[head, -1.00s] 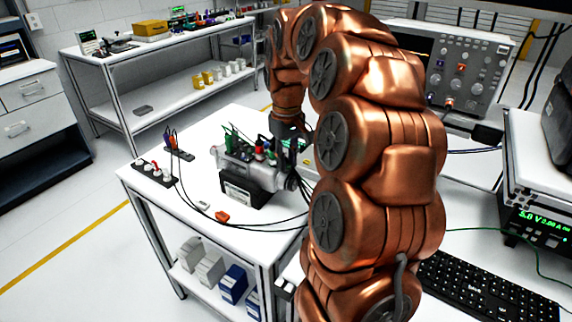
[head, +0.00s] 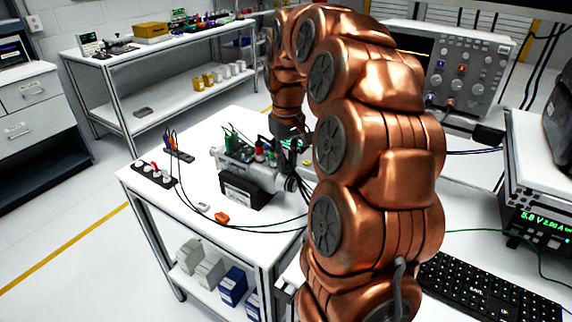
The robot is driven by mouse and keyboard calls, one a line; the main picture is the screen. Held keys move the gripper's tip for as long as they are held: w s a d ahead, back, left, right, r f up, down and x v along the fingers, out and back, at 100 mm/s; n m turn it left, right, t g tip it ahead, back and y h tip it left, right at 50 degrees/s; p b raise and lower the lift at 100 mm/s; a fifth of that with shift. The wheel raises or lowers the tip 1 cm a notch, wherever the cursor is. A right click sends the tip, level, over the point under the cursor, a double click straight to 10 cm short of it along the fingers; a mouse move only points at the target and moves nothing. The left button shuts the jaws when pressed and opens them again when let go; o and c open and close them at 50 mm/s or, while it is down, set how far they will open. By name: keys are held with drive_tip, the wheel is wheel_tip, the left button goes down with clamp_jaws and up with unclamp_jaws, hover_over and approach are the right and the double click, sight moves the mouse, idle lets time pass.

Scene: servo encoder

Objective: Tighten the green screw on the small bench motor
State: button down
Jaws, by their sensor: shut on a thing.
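The small bench motor (head: 262,174) is a grey metal cylinder lying on a black base block (head: 245,192) on the white table. Green, red and dark fittings stand along its top, with green ones (head: 230,137) at its left end. My gripper (head: 289,160) points down at the motor's right end, beside the fittings. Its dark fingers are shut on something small. They hide what they hold, and I cannot pick out the green screw for certain from the other green parts.
A black power strip (head: 153,174) and a small orange block (head: 221,217) lie on the white table (head: 200,141). Dark cables run across its front. An oscilloscope (head: 468,68) stands back right, and a keyboard (head: 485,290) lies front right. My copper arm covers the table's right side.

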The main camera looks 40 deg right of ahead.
sight(287, 164)
drive_tip(key=shift+m, duration=0.3)
idle(0.7)
drive_tip(key=c, duration=1.3)
unclamp_jaws()
wheel_tip(287, 164, up, 9)
drive_tip(key=p, duration=0.2)
drive_tip(key=shift+p, duration=0.4)
